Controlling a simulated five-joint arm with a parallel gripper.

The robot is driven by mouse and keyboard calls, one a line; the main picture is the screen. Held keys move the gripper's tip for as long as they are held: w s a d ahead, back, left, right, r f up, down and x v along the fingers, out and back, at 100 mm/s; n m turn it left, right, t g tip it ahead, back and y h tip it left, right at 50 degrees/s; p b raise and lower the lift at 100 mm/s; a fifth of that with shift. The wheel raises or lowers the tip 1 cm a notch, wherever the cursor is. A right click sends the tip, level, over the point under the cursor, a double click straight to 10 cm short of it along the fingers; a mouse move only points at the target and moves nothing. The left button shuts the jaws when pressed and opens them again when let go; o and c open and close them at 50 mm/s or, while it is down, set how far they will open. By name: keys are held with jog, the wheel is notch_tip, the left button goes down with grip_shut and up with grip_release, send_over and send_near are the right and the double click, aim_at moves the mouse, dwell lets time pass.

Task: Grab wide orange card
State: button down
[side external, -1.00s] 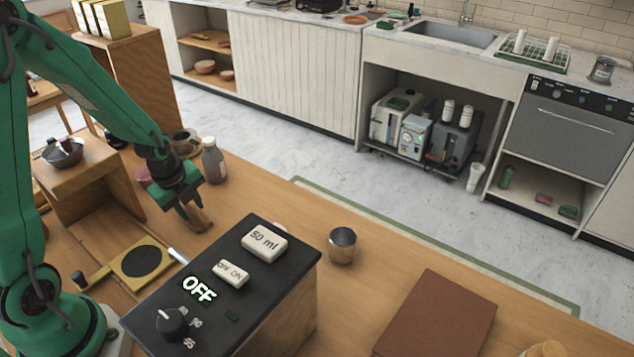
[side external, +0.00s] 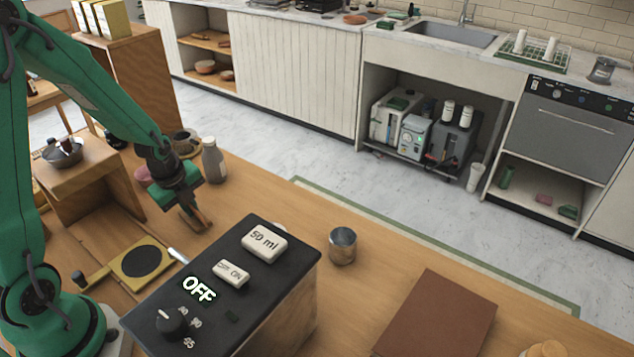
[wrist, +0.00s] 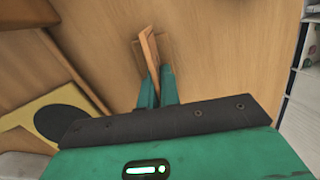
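The orange card (wrist: 149,52) shows in the wrist view as a thin tan-orange piece standing on edge and leaning a little. A flat brown patch lies right behind it; I cannot tell whether that is a base or shadow. My gripper (wrist: 158,88) has its two green fingers close together with the card's near end between them. They look shut on it. In the side view my gripper (side external: 184,212) is low over the wooden table, and the card (side external: 201,217) shows at the fingertips, at or very near the tabletop. Its lower part is partly hidden by the fingers.
A black-topped machine (side external: 235,300) reading OFF stands just in front. A yellow plate with a black disc (side external: 142,261) lies at left. A bottle (side external: 213,160) stands behind the gripper. A metal cup (side external: 342,245) and brown board (side external: 437,315) are to the right.

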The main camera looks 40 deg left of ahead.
jog(key=shift+v, duration=0.9)
jog(key=r, duration=0.3)
jog(key=shift+w+d, duration=0.2)
jog(key=shift+d, duration=0.1)
jog(key=s+d+r, duration=0.2)
jog(key=d+r, duration=0.4)
jog(key=d, duration=0.4)
jog(key=shift+s+d+r+h, duration=0.15)
jog(key=shift+s+d+h, duration=0.15)
jog(key=shift+h, duration=0.1)
